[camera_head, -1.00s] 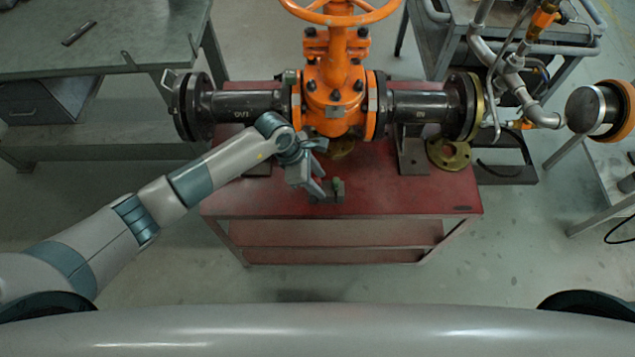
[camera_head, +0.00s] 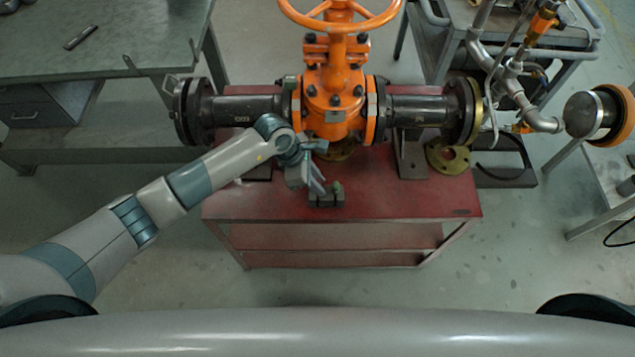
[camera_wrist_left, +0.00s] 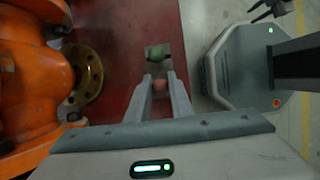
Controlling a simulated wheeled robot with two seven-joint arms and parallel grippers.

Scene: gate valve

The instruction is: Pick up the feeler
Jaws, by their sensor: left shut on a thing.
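My left gripper (camera_head: 318,187) is low over the front of the red table, at a small dark holder block (camera_head: 326,201). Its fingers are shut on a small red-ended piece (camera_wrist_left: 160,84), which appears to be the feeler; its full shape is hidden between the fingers. A green-topped piece (camera_head: 338,187) stands at the block, just right of the fingertips. It also shows in the left wrist view (camera_wrist_left: 158,52), just beyond the fingertips. I cannot tell whether the held piece is clear of the block. My right gripper is not in view.
The orange gate valve (camera_head: 335,85) with dark flanged pipes stands behind the gripper on the red table (camera_head: 405,200). A brass flange (camera_head: 449,156) lies at the right. The table's front right is clear. A grey workbench (camera_head: 100,40) stands at the left.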

